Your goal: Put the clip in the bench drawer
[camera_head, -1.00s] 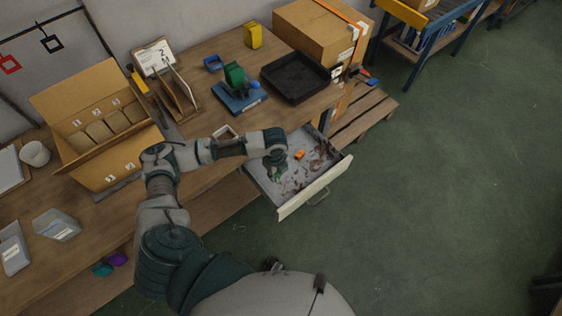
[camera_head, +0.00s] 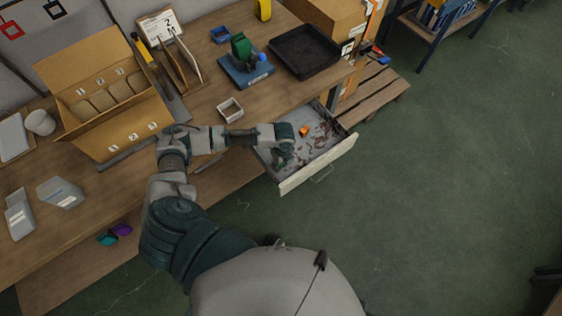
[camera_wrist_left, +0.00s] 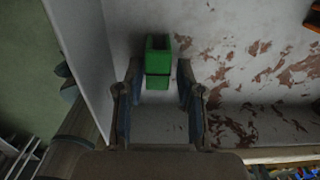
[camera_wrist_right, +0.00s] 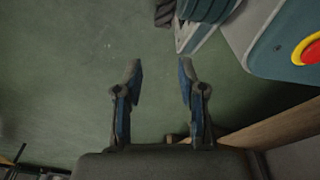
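The bench drawer (camera_head: 318,166) is pulled out from the bench, with a pale front and a grey inside marked by reddish-brown patches. My left gripper (camera_head: 281,158) is inside the drawer's outline, near its left side. In the left wrist view, a small green block-like piece (camera_wrist_left: 158,62), which may be the clip, shows at and just beyond the open left fingertips (camera_wrist_left: 157,72). The fingers stand apart with gaps beside it. I cannot tell whether it touches the drawer floor. My right gripper (camera_wrist_right: 160,72) is open and empty above the green floor.
A small orange piece (camera_head: 304,131) lies in the drawer; it also shows in the left wrist view (camera_wrist_left: 314,20). On the bench are a black tray (camera_head: 304,68), a blue scale-like stand (camera_head: 246,74) and a cardboard box (camera_head: 101,143). Open floor lies right of the drawer.

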